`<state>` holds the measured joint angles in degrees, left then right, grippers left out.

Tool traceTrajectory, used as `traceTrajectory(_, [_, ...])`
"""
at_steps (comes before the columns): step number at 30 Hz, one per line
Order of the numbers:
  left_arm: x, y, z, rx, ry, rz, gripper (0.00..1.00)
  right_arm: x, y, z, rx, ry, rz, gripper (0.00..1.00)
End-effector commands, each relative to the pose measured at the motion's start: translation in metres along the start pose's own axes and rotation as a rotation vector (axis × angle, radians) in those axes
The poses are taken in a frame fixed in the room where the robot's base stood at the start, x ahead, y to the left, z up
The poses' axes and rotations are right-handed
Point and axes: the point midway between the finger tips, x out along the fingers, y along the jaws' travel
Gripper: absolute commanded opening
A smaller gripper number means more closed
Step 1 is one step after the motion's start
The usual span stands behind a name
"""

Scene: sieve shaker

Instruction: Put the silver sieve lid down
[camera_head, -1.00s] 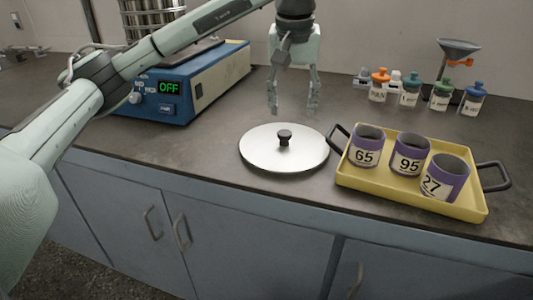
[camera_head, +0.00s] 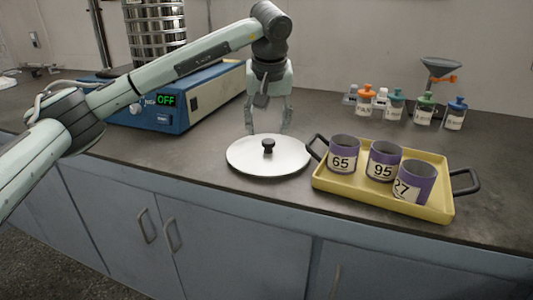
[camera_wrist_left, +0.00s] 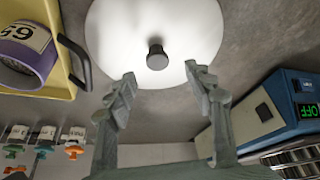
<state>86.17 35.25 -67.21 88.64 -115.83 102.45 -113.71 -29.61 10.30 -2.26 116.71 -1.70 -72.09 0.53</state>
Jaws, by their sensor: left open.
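The silver sieve lid (camera_head: 248,160) lies flat on the dark counter, its black knob (camera_head: 268,147) pointing up. It also shows in the left wrist view (camera_wrist_left: 120,45), with the knob (camera_wrist_left: 157,57) ahead of the fingertips. My left gripper (camera_head: 267,128) is open and empty, above and just behind the lid, fingers pointing down. In the left wrist view the two fingers (camera_wrist_left: 165,75) stand apart with nothing between them. My right gripper is not in view.
The blue shaker base (camera_head: 180,118), display reading OFF, carries a sieve stack (camera_head: 157,25) at the back left. Several small bottles (camera_head: 425,108) and a funnel stand stand at the back right.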

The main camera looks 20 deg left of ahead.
Motion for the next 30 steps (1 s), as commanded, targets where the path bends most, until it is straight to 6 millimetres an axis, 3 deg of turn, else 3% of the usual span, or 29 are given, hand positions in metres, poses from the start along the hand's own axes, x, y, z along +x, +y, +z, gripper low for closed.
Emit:
traceTrajectory(9, [0.042,0.003,0.003,-0.001,-0.002,0.0,0.52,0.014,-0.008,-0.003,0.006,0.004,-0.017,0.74])
traceTrajectory(17, [0.046,0.003,0.003,0.0,0.0,0.0,0.52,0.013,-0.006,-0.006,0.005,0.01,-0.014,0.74])
traceTrajectory(30, [0.045,0.003,0.003,0.0,0.0,0.0,0.0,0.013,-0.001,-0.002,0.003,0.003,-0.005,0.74])
